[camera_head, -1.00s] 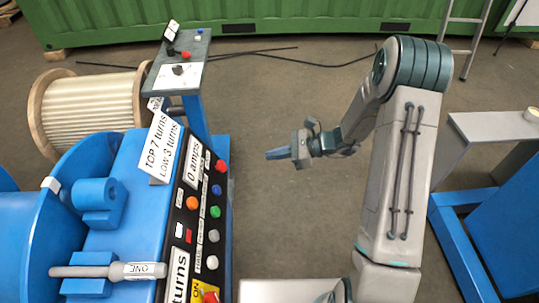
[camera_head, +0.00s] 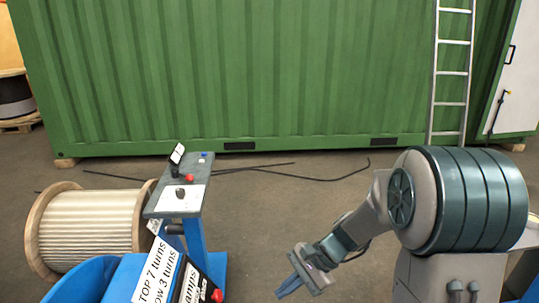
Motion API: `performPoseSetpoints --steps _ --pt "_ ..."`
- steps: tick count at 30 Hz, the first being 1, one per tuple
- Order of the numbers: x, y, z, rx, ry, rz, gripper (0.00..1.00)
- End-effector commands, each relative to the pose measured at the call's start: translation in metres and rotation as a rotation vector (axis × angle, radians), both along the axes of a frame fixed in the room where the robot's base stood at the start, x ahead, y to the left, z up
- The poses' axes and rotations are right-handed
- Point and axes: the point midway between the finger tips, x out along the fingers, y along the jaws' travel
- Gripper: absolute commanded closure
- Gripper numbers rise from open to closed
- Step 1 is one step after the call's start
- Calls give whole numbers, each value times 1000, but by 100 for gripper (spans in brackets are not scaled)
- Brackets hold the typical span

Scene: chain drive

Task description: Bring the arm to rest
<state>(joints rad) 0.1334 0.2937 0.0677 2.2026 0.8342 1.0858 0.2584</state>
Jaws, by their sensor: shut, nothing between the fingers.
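My gripper (camera_head: 288,290) hangs at the lower middle of the view, fingers shut and empty, pointing down and to the left. My arm (camera_head: 440,205) is bent, with its large ribbed joint at the right and the forearm sloping down to the gripper. The gripper is over open floor, to the right of the blue machine and apart from it. The lower part of my arm is cut off by the bottom edge.
A blue machine (camera_head: 205,265) with signs and a grey control stand (camera_head: 185,207) is at lower left. A wooden cable reel (camera_head: 90,228) stands behind it. A green container (camera_head: 250,70) and a ladder (camera_head: 452,70) close the back. Black cables (camera_head: 320,178) lie on the floor.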

Motion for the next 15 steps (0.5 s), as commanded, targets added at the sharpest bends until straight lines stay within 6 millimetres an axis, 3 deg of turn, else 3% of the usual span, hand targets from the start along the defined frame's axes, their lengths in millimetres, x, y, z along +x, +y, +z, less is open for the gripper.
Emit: performPoseSetpoints --steps 1,3,15 --pt "-10 -4 16 -43 -52 50 100" --pt "-24 -12 29 -107 -119 124 100" --pt "-89 -70 98 -481 -489 517 100"
